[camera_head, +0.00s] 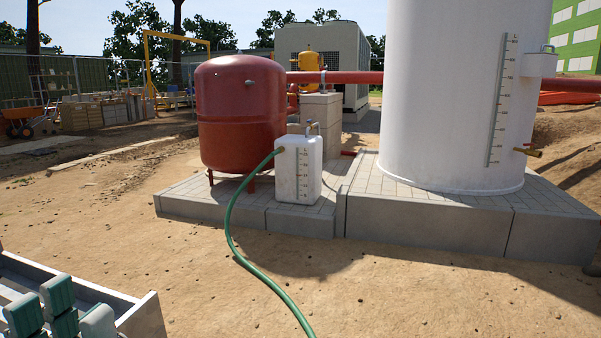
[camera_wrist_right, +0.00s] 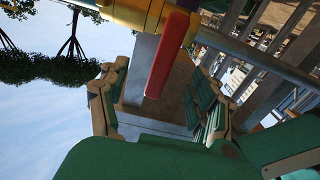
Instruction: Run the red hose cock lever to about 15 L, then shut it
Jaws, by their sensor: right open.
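In the right wrist view, a red lever (camera_wrist_right: 166,58) hangs from a yellow fitting (camera_wrist_right: 150,14) and reaches down between the fingers of my right gripper (camera_wrist_right: 158,105). The fingers are open, with space visible on both sides of the lever; I cannot tell its depth relative to the fingertips. In the head view, a white canister (camera_head: 299,168) with a level scale stands on the paved plinth, and a green hose (camera_head: 236,243) runs from its upper left side down over the sand. The scale reading is too small to tell. My left gripper (camera_head: 68,318) is partly cut off at the bottom left.
A red vessel (camera_head: 240,110) on legs stands left of the canister. A large white tank (camera_head: 440,90) with a scale and a brass outlet (camera_head: 530,152) stands right on a paved plinth (camera_head: 425,218). A grey tray-like edge (camera_head: 135,315) is by my left gripper. Open sand lies in front.

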